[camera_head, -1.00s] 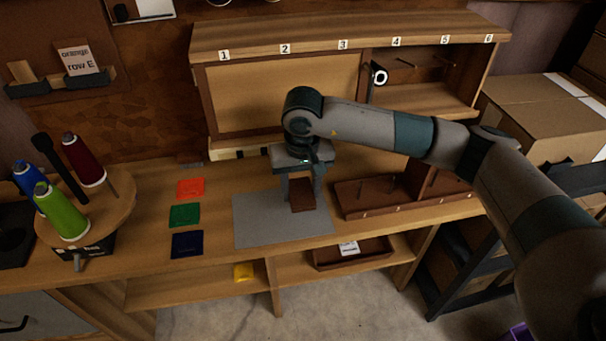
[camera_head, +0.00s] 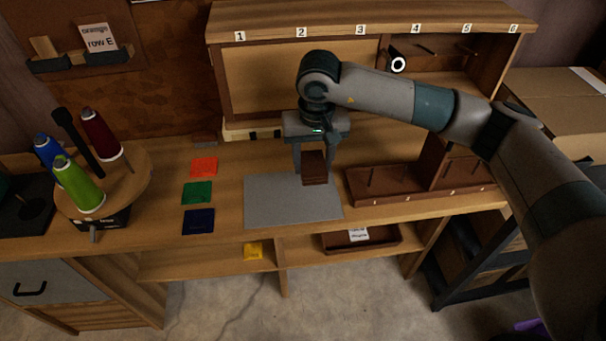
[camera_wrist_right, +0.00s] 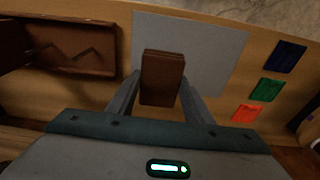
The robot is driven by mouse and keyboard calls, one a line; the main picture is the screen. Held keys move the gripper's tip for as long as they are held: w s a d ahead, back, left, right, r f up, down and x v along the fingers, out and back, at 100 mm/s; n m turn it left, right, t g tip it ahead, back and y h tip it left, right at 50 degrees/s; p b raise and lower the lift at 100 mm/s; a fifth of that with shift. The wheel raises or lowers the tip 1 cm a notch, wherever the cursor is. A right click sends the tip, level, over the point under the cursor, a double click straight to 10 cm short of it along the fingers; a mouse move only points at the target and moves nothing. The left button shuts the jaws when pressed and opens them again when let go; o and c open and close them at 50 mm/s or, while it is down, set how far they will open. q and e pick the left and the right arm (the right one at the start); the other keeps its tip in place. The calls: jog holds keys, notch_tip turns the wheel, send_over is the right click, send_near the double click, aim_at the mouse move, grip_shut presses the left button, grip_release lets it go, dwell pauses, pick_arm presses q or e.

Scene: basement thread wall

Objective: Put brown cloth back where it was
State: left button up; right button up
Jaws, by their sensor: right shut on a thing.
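The brown cloth (camera_head: 314,168) is a small dark brown folded block. My right gripper (camera_head: 313,176) is shut on it and points down, holding it in front of the back edge of the grey mat (camera_head: 290,208). In the right wrist view the cloth (camera_wrist_right: 162,78) sits between the two fingers (camera_wrist_right: 160,98), with the grey mat (camera_wrist_right: 215,45) behind it. Whether the cloth touches the mat is hard to tell. My left gripper is not in view.
Orange (camera_head: 204,167), green (camera_head: 197,193) and navy (camera_head: 199,221) cloths lie left of the mat. A yellow cloth (camera_head: 253,251) is on the lower shelf. A brown pegged rack (camera_head: 385,184) stands right of the mat. Thread cones on a round stand (camera_head: 135,185) are at left.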

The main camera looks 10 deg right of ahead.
jog(key=shift+s+d+r, duration=0.15)
jog(key=shift+r, duration=0.15)
jog(key=s+d+r+n, duration=0.1)
jog(key=s+d+r, duration=0.3)
jog(key=s+r, duration=0.3)
jog(key=shift+s+d+r, duration=0.25)
jog(key=shift+s, duration=0.65)
